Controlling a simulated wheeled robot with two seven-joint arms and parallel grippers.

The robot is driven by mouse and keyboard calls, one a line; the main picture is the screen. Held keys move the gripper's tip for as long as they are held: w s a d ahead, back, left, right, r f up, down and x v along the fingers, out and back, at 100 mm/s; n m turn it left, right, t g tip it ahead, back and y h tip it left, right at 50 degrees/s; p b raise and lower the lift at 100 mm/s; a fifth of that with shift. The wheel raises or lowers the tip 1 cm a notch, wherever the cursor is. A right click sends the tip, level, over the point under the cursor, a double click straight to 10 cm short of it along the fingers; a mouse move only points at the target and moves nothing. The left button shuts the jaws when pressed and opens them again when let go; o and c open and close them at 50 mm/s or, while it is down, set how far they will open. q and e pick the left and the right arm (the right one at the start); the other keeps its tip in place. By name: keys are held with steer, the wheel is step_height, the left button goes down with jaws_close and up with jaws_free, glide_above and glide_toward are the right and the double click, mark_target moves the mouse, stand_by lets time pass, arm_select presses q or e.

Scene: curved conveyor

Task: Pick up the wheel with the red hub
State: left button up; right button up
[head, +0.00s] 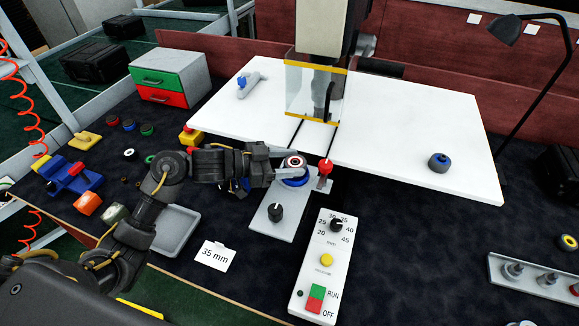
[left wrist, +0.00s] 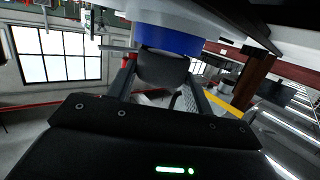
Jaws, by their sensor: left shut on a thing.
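My left gripper (head: 291,171) is shut on a small dark wheel with a red hub (head: 296,160) and a pale ring, near the front edge of the white table. In the left wrist view the dark wheel (left wrist: 163,68) shows between the fingers. A round blue part (head: 297,182) lies just below the wheel in the head view; its blue band (left wrist: 165,38) also shows in the wrist view, beside a pale round part. I cannot tell whether the wheel touches this blue part. My right gripper is not in view.
A red knob (head: 326,167) stands close to the right of my left gripper. A control box (head: 321,272) is in front. A blue wheel (head: 438,162) rests on the white table (head: 410,125), which is mostly clear. A grey tray (head: 176,230) lies left of the control plate.

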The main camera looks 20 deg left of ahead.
arm_select(q)
steer(key=s+d+r+p, duration=0.2)
steer(key=s+r+p, duration=0.4)
steer(key=s+r, duration=0.5)
steer(key=s, duration=0.2)
steer(key=shift+s+d+r+p, duration=0.2)
steer(key=shift+s+p, duration=0.15)
steer(key=shift+s, duration=0.05)
